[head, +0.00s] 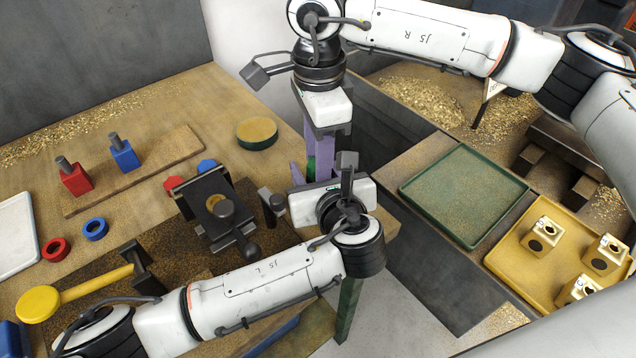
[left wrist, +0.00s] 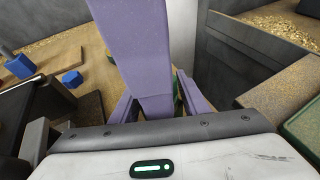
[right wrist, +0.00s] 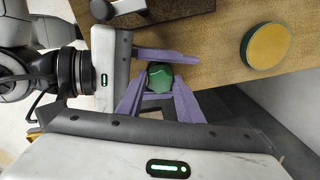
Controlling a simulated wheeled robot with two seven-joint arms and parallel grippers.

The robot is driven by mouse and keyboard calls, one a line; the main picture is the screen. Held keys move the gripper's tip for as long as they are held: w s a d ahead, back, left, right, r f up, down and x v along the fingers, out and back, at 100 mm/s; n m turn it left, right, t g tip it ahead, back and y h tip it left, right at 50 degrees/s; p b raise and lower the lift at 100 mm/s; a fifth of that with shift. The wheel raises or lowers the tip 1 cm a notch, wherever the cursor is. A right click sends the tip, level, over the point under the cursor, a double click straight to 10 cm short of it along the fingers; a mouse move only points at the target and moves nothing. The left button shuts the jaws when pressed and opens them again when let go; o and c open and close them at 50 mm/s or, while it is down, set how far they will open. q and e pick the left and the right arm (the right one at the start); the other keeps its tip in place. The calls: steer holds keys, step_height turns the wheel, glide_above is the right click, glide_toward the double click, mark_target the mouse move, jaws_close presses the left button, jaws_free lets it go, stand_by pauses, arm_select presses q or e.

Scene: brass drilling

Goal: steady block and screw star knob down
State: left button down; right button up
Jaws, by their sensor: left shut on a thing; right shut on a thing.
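A green star knob (right wrist: 160,77) sits between the purple fingers of my right gripper (right wrist: 160,98) in the right wrist view. In the head view, a little green of the knob (head: 311,167) shows between purple fingers. My right gripper points down from above and is shut on the knob. My left gripper (left wrist: 152,106) comes in from the side, just below the right one, and is shut on the block. The block is mostly hidden by the fingers, so its shape and its contact with the knob cannot be made out.
A dark clamp fixture (head: 218,210) with a lever stands left of the grippers on the wooden table. A green-rimmed round dish (head: 257,133) lies behind. At right are an empty green tray (head: 465,190) and a yellow tray (head: 510,262) with several brass blocks. A gap separates the benches.

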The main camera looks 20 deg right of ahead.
steer(key=m, duration=0.5)
steer(key=shift+m, duration=0.3)
steer(key=o, duration=1.1)
steer(key=shift+o, duration=0.4)
steer(key=shift+a, duration=0.1)
steer(key=shift+r, duration=2.3)
